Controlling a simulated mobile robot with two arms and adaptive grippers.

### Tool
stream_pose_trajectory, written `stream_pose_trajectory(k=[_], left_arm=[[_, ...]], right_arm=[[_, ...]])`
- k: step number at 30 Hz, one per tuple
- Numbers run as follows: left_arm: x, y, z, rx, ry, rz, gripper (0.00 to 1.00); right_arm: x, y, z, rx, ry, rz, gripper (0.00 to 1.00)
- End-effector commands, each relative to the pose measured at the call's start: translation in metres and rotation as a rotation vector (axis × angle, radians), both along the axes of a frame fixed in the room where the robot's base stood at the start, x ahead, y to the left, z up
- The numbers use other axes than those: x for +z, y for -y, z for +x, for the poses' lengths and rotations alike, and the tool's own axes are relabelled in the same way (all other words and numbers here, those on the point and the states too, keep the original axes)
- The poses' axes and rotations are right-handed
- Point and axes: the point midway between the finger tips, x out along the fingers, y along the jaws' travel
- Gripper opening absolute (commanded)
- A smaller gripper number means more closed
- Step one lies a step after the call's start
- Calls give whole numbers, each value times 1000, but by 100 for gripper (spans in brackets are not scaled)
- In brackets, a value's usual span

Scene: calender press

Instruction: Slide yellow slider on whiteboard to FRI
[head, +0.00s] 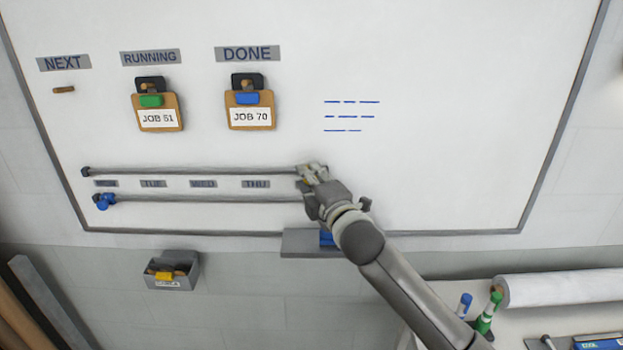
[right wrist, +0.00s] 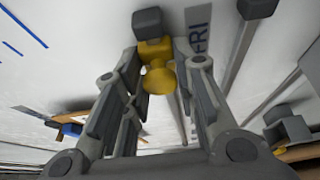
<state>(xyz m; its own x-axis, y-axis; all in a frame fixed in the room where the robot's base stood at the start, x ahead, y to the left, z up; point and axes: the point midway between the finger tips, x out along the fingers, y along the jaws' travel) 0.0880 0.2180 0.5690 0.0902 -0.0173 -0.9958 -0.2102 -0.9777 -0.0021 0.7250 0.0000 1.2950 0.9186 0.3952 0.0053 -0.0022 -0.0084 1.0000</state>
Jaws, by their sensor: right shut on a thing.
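The yellow slider (right wrist: 158,76) is on the upper rail (head: 190,170) of the whiteboard (head: 440,120), at the rail's right end. In the right wrist view it is against or very near a dark end block (right wrist: 148,22), beside the FRI label (right wrist: 199,32). My right gripper (head: 308,176) is shut on the slider's round knob; the fingers stand on both sides of it. In the head view the gripper hides the FRI label and most of the slider. My left gripper is not in view.
A blue slider (head: 103,201) sits at the left end of the lower rail (head: 200,198). Clipboards marked JOB 51 (head: 158,118) and JOB 70 (head: 249,117) hang above. A grey ledge (head: 300,243) juts out below my gripper. The board's right side is free of objects.

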Motion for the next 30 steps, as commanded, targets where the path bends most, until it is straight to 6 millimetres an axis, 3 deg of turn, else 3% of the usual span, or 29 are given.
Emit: stream_pose_trajectory(k=[1,4,5,9,14,18,22,30], left_arm=[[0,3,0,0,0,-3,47],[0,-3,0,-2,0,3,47],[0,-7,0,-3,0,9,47],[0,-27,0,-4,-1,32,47],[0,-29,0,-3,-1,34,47],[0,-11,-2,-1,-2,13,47],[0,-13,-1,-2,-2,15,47],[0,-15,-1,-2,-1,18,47]], right_arm=[[-3,10,5,-21,-7,-6,0],[-3,10,5,-22,-7,-6,0],[-3,10,5,-22,-7,-6,30],[-2,8,4,-19,-6,-6,46],[-2,7,4,-16,-5,-4,46],[-2,7,3,-15,-5,-4,46],[-2,9,-3,-14,-5,-4,46],[-3,24,-35,-15,-5,-4,46]])
